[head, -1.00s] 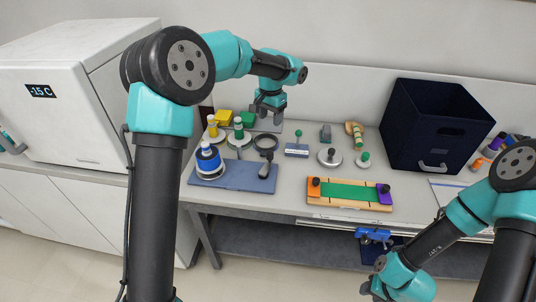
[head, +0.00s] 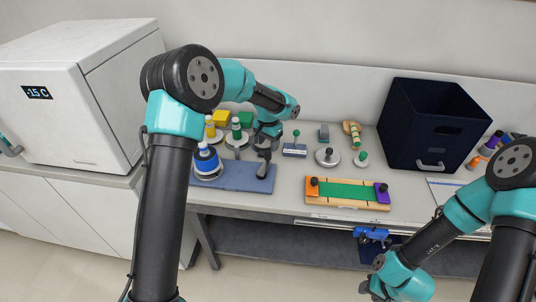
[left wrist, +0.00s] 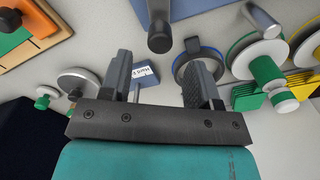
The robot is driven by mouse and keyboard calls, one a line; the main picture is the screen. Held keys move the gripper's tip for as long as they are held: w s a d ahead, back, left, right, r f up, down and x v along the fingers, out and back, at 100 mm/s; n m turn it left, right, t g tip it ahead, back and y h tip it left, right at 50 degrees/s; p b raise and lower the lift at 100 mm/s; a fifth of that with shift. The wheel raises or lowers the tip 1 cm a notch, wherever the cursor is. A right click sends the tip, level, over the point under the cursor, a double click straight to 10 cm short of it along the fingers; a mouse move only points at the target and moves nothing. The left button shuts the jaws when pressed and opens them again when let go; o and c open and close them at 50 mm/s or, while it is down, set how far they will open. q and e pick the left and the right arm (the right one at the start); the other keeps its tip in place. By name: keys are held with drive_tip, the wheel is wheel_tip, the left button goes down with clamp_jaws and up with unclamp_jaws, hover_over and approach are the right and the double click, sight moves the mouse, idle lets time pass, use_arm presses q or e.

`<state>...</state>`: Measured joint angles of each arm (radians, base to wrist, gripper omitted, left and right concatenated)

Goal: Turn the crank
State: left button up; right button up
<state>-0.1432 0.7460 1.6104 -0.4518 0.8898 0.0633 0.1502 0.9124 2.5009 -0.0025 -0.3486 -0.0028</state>
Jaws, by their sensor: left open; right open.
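A blue board (head: 235,178) on the bench carries a blue-and-white spool (head: 206,162). A dark upright handle (head: 263,170), which looks like the crank, stands near the board's right end. In the left wrist view the dark, round-ended handle (left wrist: 160,38) shows at top centre, beyond the fingers and roughly in line with the gap between them. My left gripper (head: 264,148) is open and empty, just behind and above the handle; contact is not visible. It also shows in the left wrist view (left wrist: 160,80). My right gripper (head: 374,291) is low at the front right, away from the board.
Green and yellow blocks (head: 221,117) and small posts stand behind the board. A small labelled block (head: 294,150), metal discs (head: 328,157) and an orange-and-purple-ended wooden board (head: 347,192) are to the right. A dark bin (head: 435,125) stands further right.

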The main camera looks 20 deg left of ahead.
sight(268, 152)
use_arm(q)
wheel_tip(268, 152, down, 6)
drive_tip(key=shift+f, duration=0.1)
idle(0.4)
clamp_jaws()
idle(0.3)
